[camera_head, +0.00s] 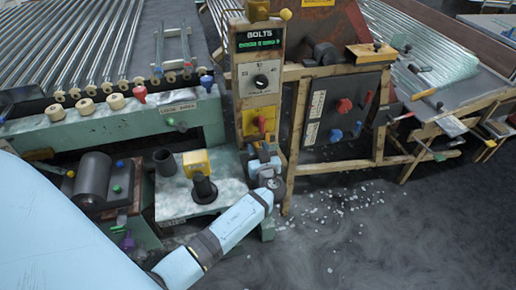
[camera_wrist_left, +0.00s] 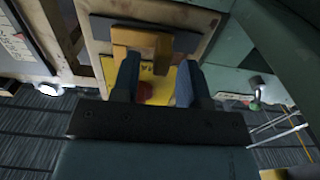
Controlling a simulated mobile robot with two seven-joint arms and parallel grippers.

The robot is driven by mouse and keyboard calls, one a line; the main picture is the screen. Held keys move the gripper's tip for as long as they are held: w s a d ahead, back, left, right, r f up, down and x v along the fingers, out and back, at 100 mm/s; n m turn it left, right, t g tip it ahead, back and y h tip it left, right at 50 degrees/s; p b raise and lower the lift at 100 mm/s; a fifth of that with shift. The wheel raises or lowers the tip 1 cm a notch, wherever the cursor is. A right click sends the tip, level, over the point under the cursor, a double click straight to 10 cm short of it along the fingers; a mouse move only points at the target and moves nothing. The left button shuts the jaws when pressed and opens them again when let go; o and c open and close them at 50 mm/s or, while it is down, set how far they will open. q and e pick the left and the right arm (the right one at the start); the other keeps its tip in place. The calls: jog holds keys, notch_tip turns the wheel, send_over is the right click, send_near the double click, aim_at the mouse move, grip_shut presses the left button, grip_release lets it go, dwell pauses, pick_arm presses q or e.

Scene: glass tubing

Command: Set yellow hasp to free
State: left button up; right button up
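My left gripper (camera_head: 262,162) is low in front of the post under the BOLTS panel. In the left wrist view its two fingers (camera_wrist_left: 158,70) are apart. A yellow-orange block (camera_wrist_left: 141,40), which looks like the yellow hasp, lies just ahead of the fingertips, between them and a little to the left. I cannot tell whether the fingers touch it. Behind it is a yellow plate (camera_wrist_left: 162,82) with a blurred red part (camera_wrist_left: 146,92). In the head view the red knob (camera_head: 262,122) is just above the gripper, which hides what is behind it. My right gripper is not in view.
The BOLTS panel (camera_head: 258,45) with a dial stands above. A dark board (camera_head: 342,115) with red and blue knobs is to the right. A bench with a yellow block (camera_head: 196,162) and dark cylinders is to the left. Floor at lower right is open, with scattered shards.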

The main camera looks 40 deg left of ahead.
pick_arm(q)
jog(key=c, duration=0.6)
grip_shut()
jog(key=shift+s+a+f, duration=0.1)
jog(key=shift+s+a, duration=0.05)
jog(key=shift+s+a+b, duration=0.7)
jog(key=shift+s+b, duration=0.1)
jog(key=shift+b, duration=0.1)
jog(key=shift+s+a, duration=0.1)
jog(key=o, duration=0.6)
grip_release()
jog(key=shift+s+a+r, duration=0.1)
jog(key=shift+r, duration=0.1)
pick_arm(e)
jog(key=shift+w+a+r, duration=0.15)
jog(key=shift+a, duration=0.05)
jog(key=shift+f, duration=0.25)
